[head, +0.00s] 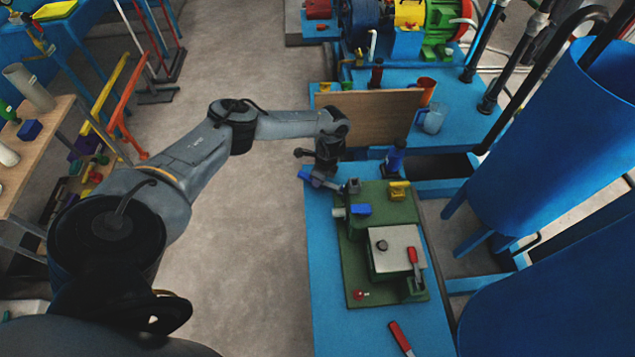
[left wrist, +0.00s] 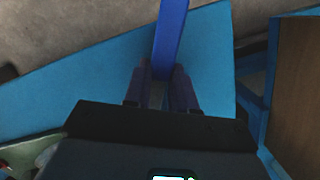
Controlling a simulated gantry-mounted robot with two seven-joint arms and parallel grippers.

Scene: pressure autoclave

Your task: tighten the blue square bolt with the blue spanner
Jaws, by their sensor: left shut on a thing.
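My left gripper (head: 326,174) is shut on the blue spanner (head: 312,179), above the far left corner of the blue bench. In the left wrist view the spanner (left wrist: 171,38) is a plain blue bar running up out of frame from between the two dark fingers (left wrist: 161,88). Its jaw end is too small or hidden to make out. A small blue block-like piece (head: 361,209), which looks like the blue square bolt, sits on the left part of the green fixture (head: 358,265). The spanner is apart from it, up and to the left. My right gripper is not in view.
The fixture also carries a yellow piece (head: 398,190), a grey plate (head: 394,248) and a red-handled lever (head: 414,262). A wooden board (head: 372,117) stands behind my gripper. A dark blue bottle (head: 394,158) is near it. Large blue tanks (head: 545,150) fill the right side.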

